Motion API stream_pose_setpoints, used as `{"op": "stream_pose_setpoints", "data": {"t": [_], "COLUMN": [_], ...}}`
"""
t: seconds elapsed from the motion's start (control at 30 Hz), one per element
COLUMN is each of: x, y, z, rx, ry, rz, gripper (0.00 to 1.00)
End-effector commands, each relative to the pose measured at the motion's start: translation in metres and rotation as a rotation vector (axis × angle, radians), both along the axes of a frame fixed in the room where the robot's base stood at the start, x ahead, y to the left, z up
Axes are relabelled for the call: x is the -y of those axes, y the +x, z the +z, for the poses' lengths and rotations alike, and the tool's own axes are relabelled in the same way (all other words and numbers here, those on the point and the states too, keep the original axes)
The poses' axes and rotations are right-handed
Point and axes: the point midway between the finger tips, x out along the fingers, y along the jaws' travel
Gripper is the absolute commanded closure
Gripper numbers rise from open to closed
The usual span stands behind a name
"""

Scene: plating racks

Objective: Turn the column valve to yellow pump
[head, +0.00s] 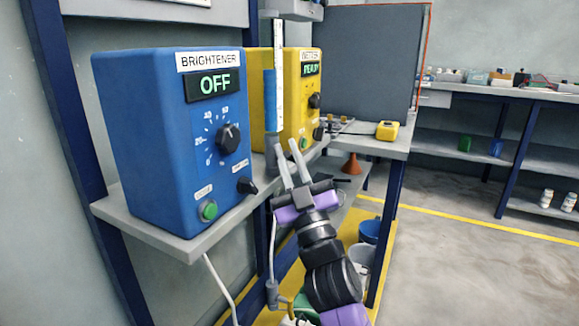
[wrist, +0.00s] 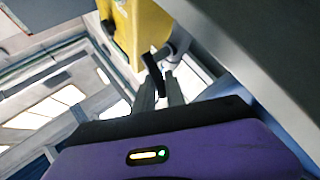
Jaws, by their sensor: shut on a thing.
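The column (head: 270,98) is a slim upright tube with blue in its lower part, between the blue pump (head: 140,140) and the yellow pump (head: 262,85). Its grey lower fitting is partly behind my fingers. My gripper (head: 286,144) reaches up to it from below right. In the wrist view my gripper (wrist: 161,80) is shut on a small black lever, the valve handle (wrist: 153,67), which looks tilted there. In the head view the handle is hidden, so its pointing direction cannot be told. The yellow pump (wrist: 143,25) is just above it.
The blue pump is labelled BRIGHTENER and reads OFF. Both pumps stand on a grey shelf (head: 165,240). A yellow meter (head: 387,130) and an orange funnel (head: 352,164) are further right. Buckets stand below. The floor (head: 465,265) at right is clear.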

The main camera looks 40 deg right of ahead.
Motion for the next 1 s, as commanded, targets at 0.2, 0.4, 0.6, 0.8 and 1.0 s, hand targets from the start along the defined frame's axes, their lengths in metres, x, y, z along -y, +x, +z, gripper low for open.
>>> {"op": "stream_pose_setpoints", "data": {"t": [0.2,0.4,0.6,0.8,1.0], "x": [-0.0008,-0.0017,-0.0018,-0.0018,-0.0013], "y": [0.0004,0.0006,0.0007,0.0007,0.0002], "z": [-0.0036,-0.0029,-0.0028,-0.0026,-0.0023], "rx": [0.016,0.020,0.020,0.020,0.021], "ry": [-0.048,-0.061,-0.061,-0.061,-0.061], "rz": [0.001,0.002,0.002,0.002,0.001], "gripper": [1.00,1.00,1.00,0.67,0.64]}}
